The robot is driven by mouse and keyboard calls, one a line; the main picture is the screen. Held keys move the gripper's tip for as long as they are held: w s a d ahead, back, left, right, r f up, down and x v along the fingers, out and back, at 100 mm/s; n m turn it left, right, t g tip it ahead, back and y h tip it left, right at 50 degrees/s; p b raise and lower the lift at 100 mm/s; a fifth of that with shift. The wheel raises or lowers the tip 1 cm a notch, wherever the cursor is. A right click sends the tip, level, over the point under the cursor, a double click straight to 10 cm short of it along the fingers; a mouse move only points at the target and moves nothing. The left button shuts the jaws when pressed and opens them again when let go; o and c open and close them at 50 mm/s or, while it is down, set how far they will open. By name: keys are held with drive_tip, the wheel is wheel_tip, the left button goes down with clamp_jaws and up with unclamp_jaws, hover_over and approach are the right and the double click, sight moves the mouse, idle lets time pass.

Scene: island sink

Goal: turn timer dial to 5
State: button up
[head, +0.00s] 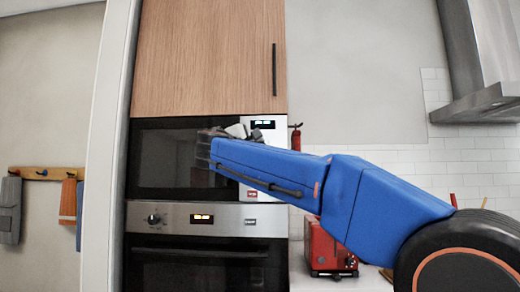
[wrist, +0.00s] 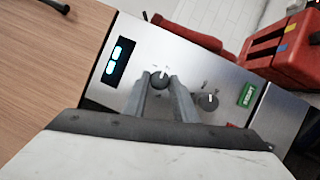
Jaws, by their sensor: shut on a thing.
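In the wrist view my gripper (wrist: 160,84) is shut on a dark round dial (wrist: 159,76) with a pale pointer mark, on the steel microwave panel (wrist: 186,62). The dial's scale is too small to read. A second, similar dial (wrist: 209,101) sits apart, outside the fingers, between the held dial and a green start button (wrist: 247,95). A lit display (wrist: 114,62) is on the other side of the held dial; its digits are unclear. In the head view my gripper (head: 246,131) is at the panel (head: 273,132), and my arm hides both dials.
The microwave (head: 160,158) is built in above an oven (head: 195,215) and below a wooden cabinet (head: 205,55). A red toaster (head: 325,245) stands on the counter below my arm.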

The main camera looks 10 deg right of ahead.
drive_tip(key=shift+s+d+r+m+y, duration=0.1)
drive_tip(key=shift+d+m+y, duration=0.15)
drive_tip(key=shift+m+y, duration=2.85)
drive_tip(key=shift+s+d+r+m+y, duration=0.15)
drive_tip(key=shift+m+y, duration=0.95)
drive_tip(key=shift+m, duration=4)
drive_tip(key=shift+w+d+r+m+y, duration=0.1)
drive_tip(key=shift+d+m+y, duration=0.2)
drive_tip(key=shift+m+y, duration=2.8)
drive_tip(key=shift+m+h, duration=0.9)
drive_tip(key=shift+m, duration=0.3)
drive_tip(key=o, duration=1)
drive_tip(key=shift+o, duration=0.2)
